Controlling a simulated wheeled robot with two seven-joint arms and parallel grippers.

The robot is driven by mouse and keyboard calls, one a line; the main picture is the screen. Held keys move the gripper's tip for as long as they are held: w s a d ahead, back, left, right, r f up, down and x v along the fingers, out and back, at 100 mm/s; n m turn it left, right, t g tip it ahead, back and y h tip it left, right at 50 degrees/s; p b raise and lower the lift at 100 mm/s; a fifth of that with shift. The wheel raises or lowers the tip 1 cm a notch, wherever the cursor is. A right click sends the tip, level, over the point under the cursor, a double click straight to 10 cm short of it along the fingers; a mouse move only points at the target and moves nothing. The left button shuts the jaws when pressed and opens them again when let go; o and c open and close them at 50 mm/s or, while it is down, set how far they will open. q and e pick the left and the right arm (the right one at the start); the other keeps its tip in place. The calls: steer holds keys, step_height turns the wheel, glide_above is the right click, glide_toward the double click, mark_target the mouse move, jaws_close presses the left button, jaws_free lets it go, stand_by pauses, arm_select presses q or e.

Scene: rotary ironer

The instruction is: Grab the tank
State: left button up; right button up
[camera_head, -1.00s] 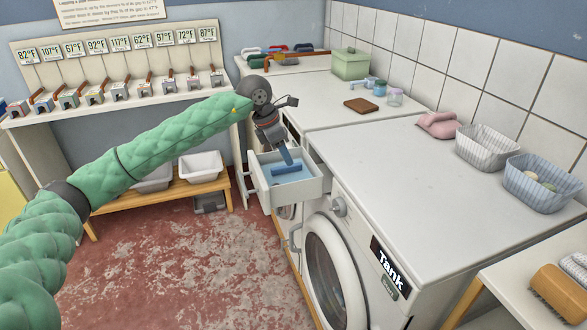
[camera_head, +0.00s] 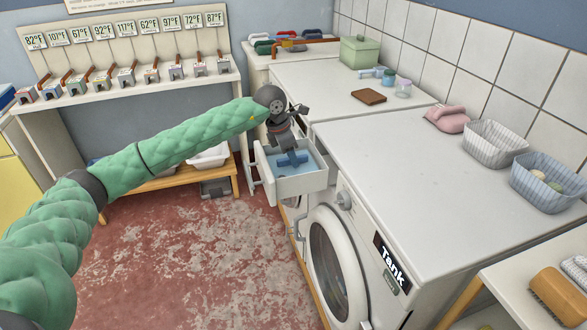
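The label "Tank" (camera_head: 391,262) is on the front of the nearest white machine (camera_head: 430,190), which has a round door (camera_head: 335,265). A white open-topped drawer (camera_head: 303,186) sticks out at that machine's far front corner. It holds a light blue surface and a darker blue bar-like piece (camera_head: 293,160). My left gripper (camera_head: 287,143) points down over the drawer, right at the blue piece. I cannot tell whether its fingers close on that piece or only touch it. My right gripper is out of view.
On the machine tops are a pink item (camera_head: 447,119), two baskets (camera_head: 491,143), a brown pad (camera_head: 369,97) and a green box (camera_head: 361,52). A shelf (camera_head: 130,88) with tagged irons is at the back left. A low wooden bench (camera_head: 172,184) stands beneath. The red floor is clear.

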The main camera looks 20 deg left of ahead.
arm_select(q)
jaws_close()
steer(key=shift+r, duration=0.1)
stand_by(1.3)
